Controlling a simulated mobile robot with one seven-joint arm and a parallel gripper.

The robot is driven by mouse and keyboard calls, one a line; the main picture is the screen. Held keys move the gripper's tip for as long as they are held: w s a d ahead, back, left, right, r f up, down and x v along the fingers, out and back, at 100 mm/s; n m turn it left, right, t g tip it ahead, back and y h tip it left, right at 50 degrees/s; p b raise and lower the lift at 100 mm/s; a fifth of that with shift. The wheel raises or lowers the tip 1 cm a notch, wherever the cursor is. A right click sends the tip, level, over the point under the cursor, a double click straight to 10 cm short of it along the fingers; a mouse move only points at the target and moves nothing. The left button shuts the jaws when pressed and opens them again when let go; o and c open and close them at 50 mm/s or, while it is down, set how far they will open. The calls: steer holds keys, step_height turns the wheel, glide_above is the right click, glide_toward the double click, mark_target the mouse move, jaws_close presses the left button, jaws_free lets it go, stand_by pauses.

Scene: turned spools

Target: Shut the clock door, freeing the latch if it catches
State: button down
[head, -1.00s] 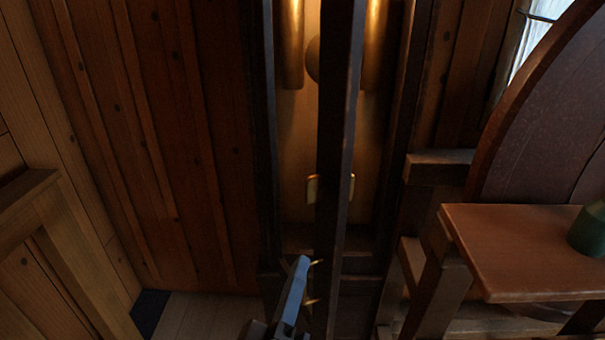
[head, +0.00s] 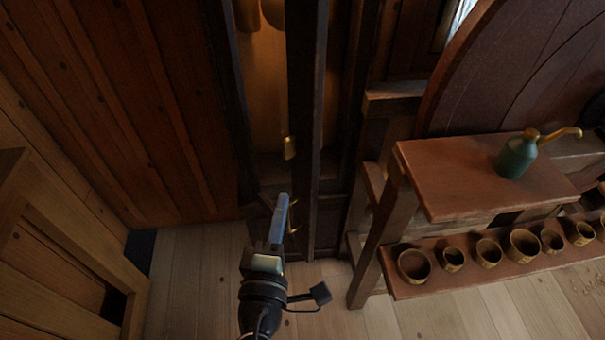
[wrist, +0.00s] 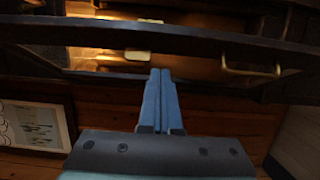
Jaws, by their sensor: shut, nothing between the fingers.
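The clock door (head: 306,90) stands open, seen nearly edge-on as a dark upright in front of the tall clock case (head: 228,90). In the wrist view the door (wrist: 200,38) crosses as a dark bar. A brass loop handle (head: 293,215) sits low on it and also shows in the wrist view (wrist: 250,71). A small brass piece (head: 289,148), perhaps the latch, shows higher up beside the door. My gripper (head: 283,198) is shut and empty, its blue fingertips (wrist: 160,72) close to the door beside the handle. I cannot tell whether they touch.
A wooden bench (head: 480,175) with a green oil can (head: 517,157) stands right of the clock. A lower shelf (head: 400,290) holds several small turned cups. A wooden frame (head: 60,260) is at the left. Plank floor (head: 190,270) is clear between.

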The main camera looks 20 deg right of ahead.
steer(key=w+d, duration=0.2)
steer(key=w+d+p, duration=0.1)
steer(key=d, duration=0.1)
steer(key=shift+w+d+r+p, duration=0.15)
steer(key=shift+w+d+p, duration=0.05)
steer(key=shift+w+p, duration=0.15)
steer(key=shift+w+d, duration=0.15)
steer(key=shift+d, duration=0.5)
